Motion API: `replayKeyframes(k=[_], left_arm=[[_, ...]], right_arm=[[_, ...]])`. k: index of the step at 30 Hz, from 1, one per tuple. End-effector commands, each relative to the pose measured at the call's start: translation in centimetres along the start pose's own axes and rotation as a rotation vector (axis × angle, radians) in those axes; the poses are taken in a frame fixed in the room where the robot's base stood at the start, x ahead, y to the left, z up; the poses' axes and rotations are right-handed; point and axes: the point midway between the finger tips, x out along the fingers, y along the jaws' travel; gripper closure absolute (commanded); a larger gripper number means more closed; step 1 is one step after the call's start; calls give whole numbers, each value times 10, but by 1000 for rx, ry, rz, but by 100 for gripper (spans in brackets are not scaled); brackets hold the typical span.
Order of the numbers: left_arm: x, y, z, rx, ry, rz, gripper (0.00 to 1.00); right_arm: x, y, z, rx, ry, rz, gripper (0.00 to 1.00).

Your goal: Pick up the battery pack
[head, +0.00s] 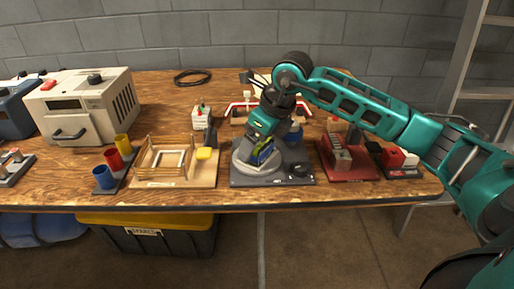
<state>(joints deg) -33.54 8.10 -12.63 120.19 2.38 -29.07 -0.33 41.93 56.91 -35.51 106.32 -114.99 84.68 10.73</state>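My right arm reaches in from the right, and its gripper (260,154) points down over a dark grey plate (240,181) with a light grey round disc (244,166). A small blue and yellow-green piece (264,151) shows at the fingers; I cannot tell whether it is the battery pack or whether the fingers grip it. The gripper hides part of the disc. A small white box with red and green knobs (201,117) stands behind; I cannot tell whether that is the battery pack. My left gripper is not in view.
A red fixture (347,172) and a red-white device (402,158) stand right. A beige charger box (85,105) stands far left. A cable coil (193,77) lies behind.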

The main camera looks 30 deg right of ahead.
Motion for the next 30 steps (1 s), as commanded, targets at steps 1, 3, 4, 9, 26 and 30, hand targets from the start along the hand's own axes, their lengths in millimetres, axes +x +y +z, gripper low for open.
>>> replayKeyframes(k=[1, 3, 4, 9, 26, 30], left_arm=[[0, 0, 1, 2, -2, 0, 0], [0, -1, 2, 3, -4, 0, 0], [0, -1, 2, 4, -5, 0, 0], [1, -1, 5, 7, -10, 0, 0], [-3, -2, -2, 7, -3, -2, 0], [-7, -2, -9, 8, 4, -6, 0]], right_arm=[[0, 0, 0, 0, 0, 0, 38], [0, 0, 0, 0, 0, 0, 45], [0, 0, 0, 0, 0, 0, 48], [0, 0, 0, 0, 0, 0, 64], [-25, -1, 12, 0, -7, -2, 68], [-54, -1, 24, -1, -10, -3, 68]])
